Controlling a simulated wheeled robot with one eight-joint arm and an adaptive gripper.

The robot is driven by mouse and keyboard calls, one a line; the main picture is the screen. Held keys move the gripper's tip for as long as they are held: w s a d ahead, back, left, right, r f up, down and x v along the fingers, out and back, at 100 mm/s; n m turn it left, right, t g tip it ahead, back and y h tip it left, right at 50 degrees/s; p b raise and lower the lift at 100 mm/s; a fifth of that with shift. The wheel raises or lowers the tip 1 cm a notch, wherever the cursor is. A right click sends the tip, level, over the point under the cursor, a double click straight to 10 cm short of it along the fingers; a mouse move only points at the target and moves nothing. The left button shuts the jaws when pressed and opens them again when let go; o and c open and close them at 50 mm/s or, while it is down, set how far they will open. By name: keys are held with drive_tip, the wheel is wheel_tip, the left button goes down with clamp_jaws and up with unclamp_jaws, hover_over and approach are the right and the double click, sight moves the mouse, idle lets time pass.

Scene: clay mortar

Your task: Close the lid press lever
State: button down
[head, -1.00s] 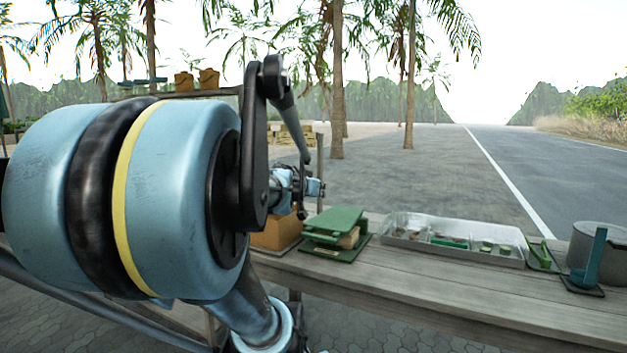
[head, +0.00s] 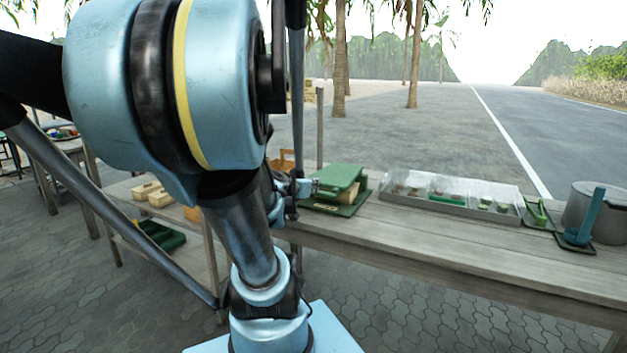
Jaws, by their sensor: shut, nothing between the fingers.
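A green press (head: 343,207) with a flat base and a raised, tilted green upper plate stands on the wooden bench, left of the tray. A tan block shows between its plates. I cannot make out a separate lever on it. My gripper (head: 313,187) is small in the head view, at the left edge of the press's upper plate. It looks shut and holds nothing; whether it touches the plate I cannot tell. My arm hides what lies left of the press.
A clear tray (head: 462,210) with green pieces lies right of the press. Beyond it are a green stand (head: 538,214), a teal upright handle (head: 590,215) and a grey pot (head: 610,222). A lower shelf with tan blocks (head: 160,199) is at left. The bench front is clear.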

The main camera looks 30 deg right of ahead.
drive_tip(key=shift+f, duration=0.55)
idle(0.4)
